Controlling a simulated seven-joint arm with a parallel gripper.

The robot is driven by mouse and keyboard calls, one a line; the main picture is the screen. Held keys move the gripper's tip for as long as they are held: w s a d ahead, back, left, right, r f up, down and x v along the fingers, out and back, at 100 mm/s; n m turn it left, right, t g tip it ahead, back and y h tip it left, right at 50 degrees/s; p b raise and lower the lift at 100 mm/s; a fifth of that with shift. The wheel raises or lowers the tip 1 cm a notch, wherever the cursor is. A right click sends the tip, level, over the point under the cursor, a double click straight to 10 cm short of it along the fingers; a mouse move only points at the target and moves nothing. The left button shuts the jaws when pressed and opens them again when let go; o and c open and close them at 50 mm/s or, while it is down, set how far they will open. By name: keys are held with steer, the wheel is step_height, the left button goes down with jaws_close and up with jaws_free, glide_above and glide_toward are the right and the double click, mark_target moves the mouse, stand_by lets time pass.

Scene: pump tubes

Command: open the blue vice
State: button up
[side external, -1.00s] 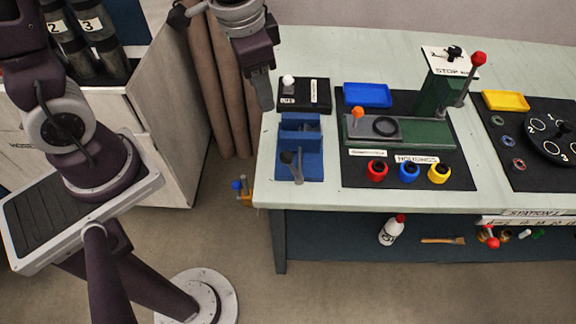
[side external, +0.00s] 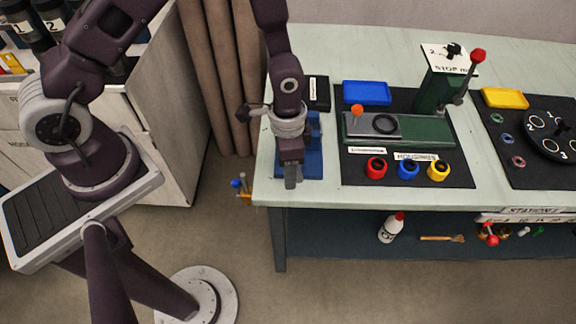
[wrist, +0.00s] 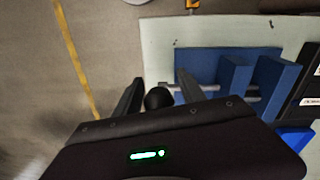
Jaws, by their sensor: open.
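The blue vice (side external: 315,160) stands at the left end of the bench, mostly hidden behind my arm in the side view. In the wrist view its blue jaws and base (wrist: 236,75) lie to the right of my gripper. A dark round knob (wrist: 158,98), seemingly the end of the vice's handle, shows between my fingers, with a grey bar beside it. My gripper (side external: 291,178) points down over the vice's front. In the wrist view my gripper (wrist: 158,88) is open, with a finger on either side of the knob. I cannot tell whether they touch.
A black mat holds the green press (side external: 430,130) and red, blue and yellow housings (side external: 408,170) right of the vice. A blue tray (side external: 366,93) lies behind. The bench's left edge is close to my gripper. A yellow-and-blue item (side external: 242,188) hangs beside that edge.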

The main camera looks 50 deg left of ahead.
steer(key=shift+c, duration=0.5)
jaws_close()
stand_by(0.8)
